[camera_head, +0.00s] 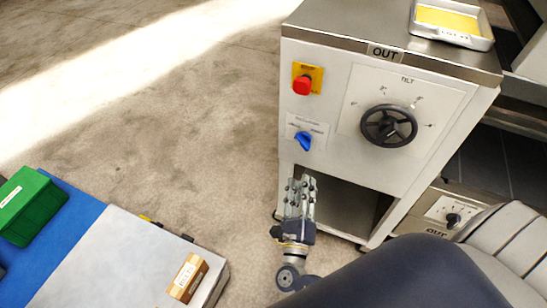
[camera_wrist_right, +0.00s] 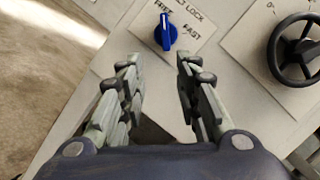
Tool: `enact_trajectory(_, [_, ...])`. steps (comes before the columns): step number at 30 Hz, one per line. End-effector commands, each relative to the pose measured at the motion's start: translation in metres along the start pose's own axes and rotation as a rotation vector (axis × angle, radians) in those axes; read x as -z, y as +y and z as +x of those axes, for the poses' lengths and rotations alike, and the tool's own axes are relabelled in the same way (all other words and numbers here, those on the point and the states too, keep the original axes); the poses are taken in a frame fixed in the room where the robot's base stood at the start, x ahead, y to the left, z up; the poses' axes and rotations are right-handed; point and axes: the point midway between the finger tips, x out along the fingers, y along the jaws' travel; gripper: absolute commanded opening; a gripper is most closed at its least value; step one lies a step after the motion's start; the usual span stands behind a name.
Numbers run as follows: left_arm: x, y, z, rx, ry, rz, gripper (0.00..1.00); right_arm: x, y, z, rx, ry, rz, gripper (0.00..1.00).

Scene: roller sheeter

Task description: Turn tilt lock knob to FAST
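The tilt lock knob (camera_head: 303,140) is a blue pointer knob on a white plate on the machine's front panel. In the right wrist view the knob (camera_wrist_right: 165,32) sits between the labels FREE, at its upper left, and FAST, at its right. Its pointer end is towards the top, nearer FREE. My right gripper (camera_head: 301,182) is below the knob in the head view, apart from it. In the right wrist view its two fingers (camera_wrist_right: 158,68) are spread with nothing between them, and the knob lies beyond the gap. My left gripper is not in view.
A black tilt handwheel (camera_head: 389,126) is right of the knob. A red emergency button (camera_head: 302,85) is above it. Below is an open cavity (camera_head: 345,207) in the machine. A green bin (camera_head: 30,205) and a labelled box (camera_head: 187,277) stand at lower left.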

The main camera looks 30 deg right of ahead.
Motion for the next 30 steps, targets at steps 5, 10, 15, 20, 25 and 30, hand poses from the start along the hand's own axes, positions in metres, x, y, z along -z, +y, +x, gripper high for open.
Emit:
enact_trajectory(5, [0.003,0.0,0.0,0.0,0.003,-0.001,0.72,-0.017,-0.01,0.004,0.048,-0.057,-0.051,0.31])
enact_trajectory(10, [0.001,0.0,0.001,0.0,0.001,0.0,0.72,-0.019,-0.012,0.028,0.05,-0.058,-0.051,0.31])
enact_trajectory(15, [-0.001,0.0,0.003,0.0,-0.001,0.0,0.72,-0.021,-0.013,0.061,0.049,-0.057,-0.05,0.31])
enact_trajectory(20, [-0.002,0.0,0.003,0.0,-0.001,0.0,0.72,-0.022,-0.014,0.088,0.047,-0.056,-0.05,0.31])
enact_trajectory(25, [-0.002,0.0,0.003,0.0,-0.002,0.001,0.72,-0.022,-0.014,0.104,0.044,-0.054,-0.051,0.31])
enact_trajectory(30, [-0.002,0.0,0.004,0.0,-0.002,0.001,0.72,-0.022,-0.014,0.108,0.043,-0.054,-0.051,0.31])
